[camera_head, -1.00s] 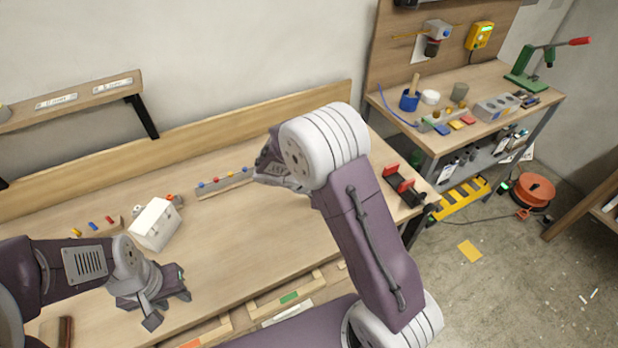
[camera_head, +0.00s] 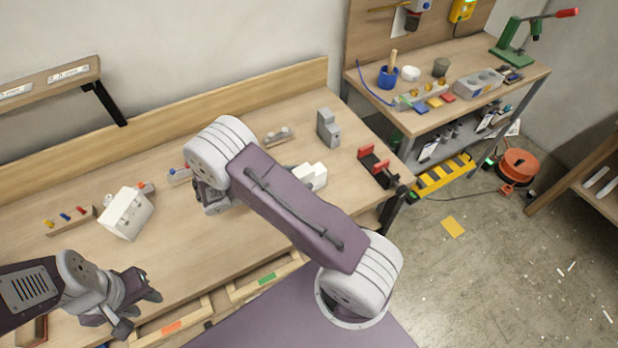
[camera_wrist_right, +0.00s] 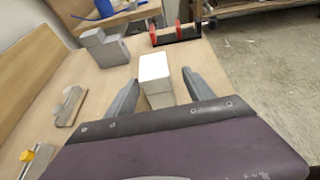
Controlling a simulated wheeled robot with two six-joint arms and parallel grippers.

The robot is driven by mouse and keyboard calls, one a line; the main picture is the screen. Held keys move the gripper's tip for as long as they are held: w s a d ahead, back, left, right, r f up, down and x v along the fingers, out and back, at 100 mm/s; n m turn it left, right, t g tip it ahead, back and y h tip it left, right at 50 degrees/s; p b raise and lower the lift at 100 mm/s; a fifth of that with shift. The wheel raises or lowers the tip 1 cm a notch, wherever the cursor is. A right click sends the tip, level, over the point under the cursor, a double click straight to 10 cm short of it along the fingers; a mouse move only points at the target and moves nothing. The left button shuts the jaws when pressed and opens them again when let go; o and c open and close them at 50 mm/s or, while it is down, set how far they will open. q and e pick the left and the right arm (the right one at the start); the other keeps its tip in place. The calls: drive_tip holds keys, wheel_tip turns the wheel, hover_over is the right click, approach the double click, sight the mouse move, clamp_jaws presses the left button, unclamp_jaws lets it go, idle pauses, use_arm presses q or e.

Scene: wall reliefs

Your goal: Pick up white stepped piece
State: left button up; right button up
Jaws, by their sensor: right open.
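The white stepped piece (camera_head: 312,176) stands on the workbench, partly hidden behind my right arm in the head view. In the right wrist view the white stepped piece (camera_wrist_right: 154,66) shows a bright top and a lower step nearer to me. My right gripper (camera_wrist_right: 160,78) is open, with one finger on each side of the piece in that view. I cannot tell whether the fingers touch it. The right fingertips are hidden behind the arm in the head view. My left gripper (camera_head: 139,308) is open and empty over the front left of the bench.
A grey stepped block (camera_head: 328,128) stands behind the white piece. A red and black clamp-like fixture (camera_head: 377,166) is to its right. A white box-like block (camera_head: 127,213) and a peg strip (camera_head: 70,217) are at left. A grey holder (camera_head: 277,136) lies behind my right arm.

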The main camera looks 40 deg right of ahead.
sight(309, 176)
drive_tip(key=p+x, duration=0.1)
drive_tip(key=x, duration=0.4)
drive_tip(key=shift+w+f, duration=0.15)
drive_tip(key=shift+f, duration=0.05)
drive_tip(key=shift+a, duration=0.1)
drive_tip(key=c, duration=0.4)
drive_tip(key=shift+r, duration=0.1)
clamp_jaws()
drive_tip(key=shift+r, duration=0.1)
